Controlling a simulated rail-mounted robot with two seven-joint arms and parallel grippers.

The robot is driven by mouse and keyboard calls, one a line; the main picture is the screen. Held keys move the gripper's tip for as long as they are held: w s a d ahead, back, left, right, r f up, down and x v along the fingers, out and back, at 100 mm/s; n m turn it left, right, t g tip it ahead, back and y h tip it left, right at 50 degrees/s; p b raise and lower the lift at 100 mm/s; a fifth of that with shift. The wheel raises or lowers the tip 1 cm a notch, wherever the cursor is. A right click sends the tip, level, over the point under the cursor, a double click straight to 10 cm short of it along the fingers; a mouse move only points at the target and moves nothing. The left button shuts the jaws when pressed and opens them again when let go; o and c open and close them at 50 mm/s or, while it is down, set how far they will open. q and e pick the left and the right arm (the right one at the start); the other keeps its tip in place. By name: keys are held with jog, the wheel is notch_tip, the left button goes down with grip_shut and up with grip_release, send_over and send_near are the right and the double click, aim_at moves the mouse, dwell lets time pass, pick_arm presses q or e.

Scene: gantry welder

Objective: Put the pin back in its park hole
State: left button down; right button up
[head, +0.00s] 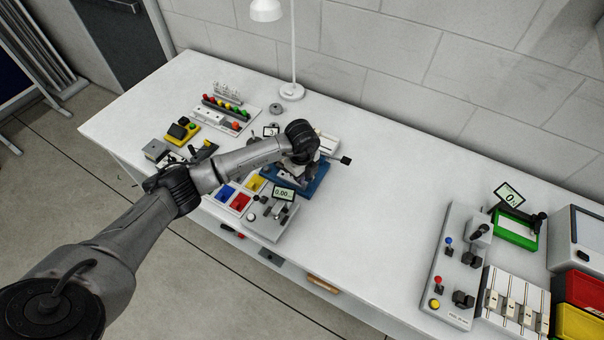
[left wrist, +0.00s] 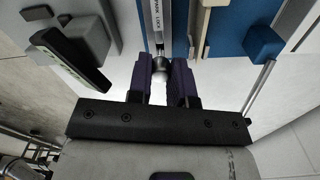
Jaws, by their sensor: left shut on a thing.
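In the left wrist view, my left gripper (left wrist: 161,82) is shut on a small round metallic piece, seemingly the head of the pin (left wrist: 160,66). The pin's shaft is hidden from this angle. Just beyond it runs a grey strip (left wrist: 158,25) with dark lettering that seems to read PARK and LOCK, on a blue fixture (left wrist: 230,25). I cannot tell whether the pin is in a hole. In the head view, my left gripper (head: 287,174) is over the blue fixture (head: 318,183), and the arm hides the pin. My right gripper is not in view.
A grey box with a display (head: 270,220) stands close in front of the fixture. Coloured bins (head: 240,201) lie left of it. A lamp (head: 292,92) stands behind. The table between fixture and right-hand control panel (head: 453,260) is clear.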

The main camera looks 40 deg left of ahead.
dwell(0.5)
pick_arm(q)
jog(key=shift+f, duration=0.6)
jog(key=shift+f+b, duration=0.3)
jog(key=shift+f, duration=0.3)
dwell(0.6)
dwell(0.7)
jog(key=c, duration=1)
grip_release()
jog(key=shift+o, duration=0.2)
jog(key=shift+r, duration=0.1)
notch_tip(320, 180, up, 14)
jog(key=p, duration=0.1)
